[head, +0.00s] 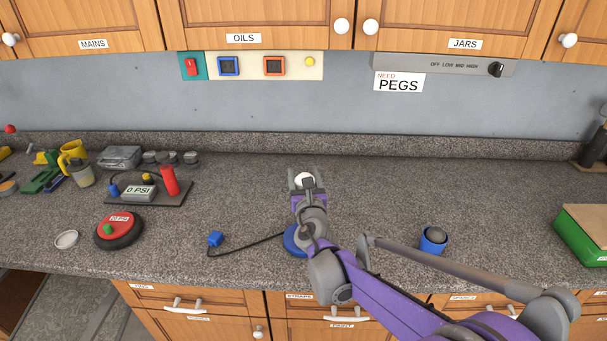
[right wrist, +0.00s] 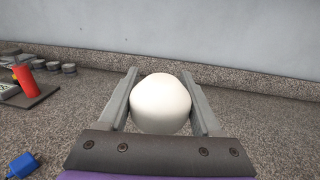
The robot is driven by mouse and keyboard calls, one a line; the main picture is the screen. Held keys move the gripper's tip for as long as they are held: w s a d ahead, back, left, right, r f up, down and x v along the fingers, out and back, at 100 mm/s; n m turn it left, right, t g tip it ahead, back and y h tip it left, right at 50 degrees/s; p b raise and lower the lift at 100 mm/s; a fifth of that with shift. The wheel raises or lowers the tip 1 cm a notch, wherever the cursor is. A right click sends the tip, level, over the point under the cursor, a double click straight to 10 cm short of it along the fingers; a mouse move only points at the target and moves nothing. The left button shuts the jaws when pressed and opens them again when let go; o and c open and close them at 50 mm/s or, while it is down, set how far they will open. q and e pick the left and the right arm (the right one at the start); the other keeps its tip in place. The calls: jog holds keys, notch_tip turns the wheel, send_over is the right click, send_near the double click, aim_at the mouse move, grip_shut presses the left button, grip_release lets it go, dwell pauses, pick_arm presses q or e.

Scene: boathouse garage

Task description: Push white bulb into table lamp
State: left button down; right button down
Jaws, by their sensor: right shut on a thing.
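The white bulb (head: 304,179) is between the two fingers of my right gripper (head: 305,183), above the counter. In the right wrist view the bulb (right wrist: 161,103) is a large white rounded shape, with a finger of my right gripper (right wrist: 161,105) on each side. A round blue base (head: 293,241), which looks like the table lamp's, shows partly beside my right wrist. A dark cord runs from it to a blue plug (head: 215,239). My right arm hides the rest of the lamp, so I cannot tell whether bulb and lamp touch. My left gripper is not in view.
A blue cup (head: 427,246) holding a grey ball stands right of my arm. A pump board (head: 128,190), a red and black disc (head: 119,230) and several tools are at left. A green box (head: 581,240) is at far right. The counter behind my gripper is clear.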

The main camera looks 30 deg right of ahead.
jog(key=shift+f, duration=0.45)
grip_release()
jog(key=b+v, duration=0.1)
jog(key=v, duration=0.9)
jog(key=shift+s+a, duration=0.2)
jog(key=shift+s, duration=0.15)
jog(key=shift+f, duration=0.1)
jog(key=s+f+m+g, duration=0.75)
jog(key=s+m, duration=0.35)
jog(key=m, duration=0.9)
jog(key=s+a+f+m+g+y, duration=0.3)
jog(key=s+a+f+m+y, duration=0.3)
jog(key=s+a+f+m, duration=0.4)
jog(key=shift+s+a+f+m+g+y, duration=0.2)
jog(key=shift+s+a+m+g+y, duration=0.2)
jog(key=shift+a+m, duration=0.5)
